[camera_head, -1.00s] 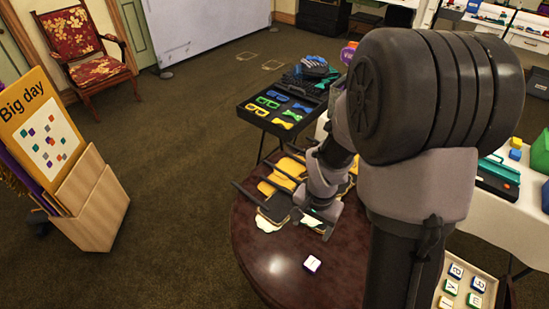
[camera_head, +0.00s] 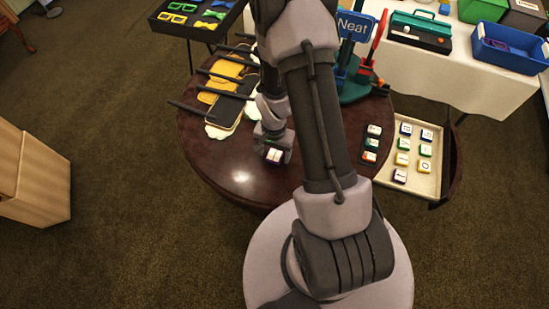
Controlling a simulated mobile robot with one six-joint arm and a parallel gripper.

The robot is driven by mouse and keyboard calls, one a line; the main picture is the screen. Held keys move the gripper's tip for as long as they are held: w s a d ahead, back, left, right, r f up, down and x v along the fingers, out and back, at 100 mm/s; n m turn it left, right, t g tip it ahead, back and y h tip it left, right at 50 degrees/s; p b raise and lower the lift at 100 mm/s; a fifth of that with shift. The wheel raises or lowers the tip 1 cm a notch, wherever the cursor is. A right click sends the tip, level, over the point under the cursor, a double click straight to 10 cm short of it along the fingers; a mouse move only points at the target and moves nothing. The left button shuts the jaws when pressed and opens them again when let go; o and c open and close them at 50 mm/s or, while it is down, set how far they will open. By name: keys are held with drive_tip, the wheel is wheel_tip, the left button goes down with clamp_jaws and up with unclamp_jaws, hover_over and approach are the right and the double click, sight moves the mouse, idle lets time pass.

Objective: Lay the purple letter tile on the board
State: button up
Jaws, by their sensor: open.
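A small white-topped tile (camera_head: 275,155) lies on the round brown table, at my gripper's fingertips. Its side colour and letter cannot be made out now. My gripper (camera_head: 273,149) is open, pointing down close over this tile; whether the fingers touch it is unclear. A dark narrow board (camera_head: 372,158) with several letter tiles on it lies at the table's right edge. Which tile is the purple one is hard to tell at this size.
A pale tray (camera_head: 433,188) with several letter tiles adjoins the table's right side. Dark and yellow prop signs (camera_head: 228,108) with handles lie at the table's back left. A blue "Neat" sign (camera_head: 353,26) stands behind my arm. The table's front left (camera_head: 215,160) is bare.

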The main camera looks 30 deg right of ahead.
drive_tip(key=shift+f, duration=0.4)
drive_tip(key=shift+r, duration=0.15)
drive_tip(key=shift+c, duration=0.9)
clamp_jaws()
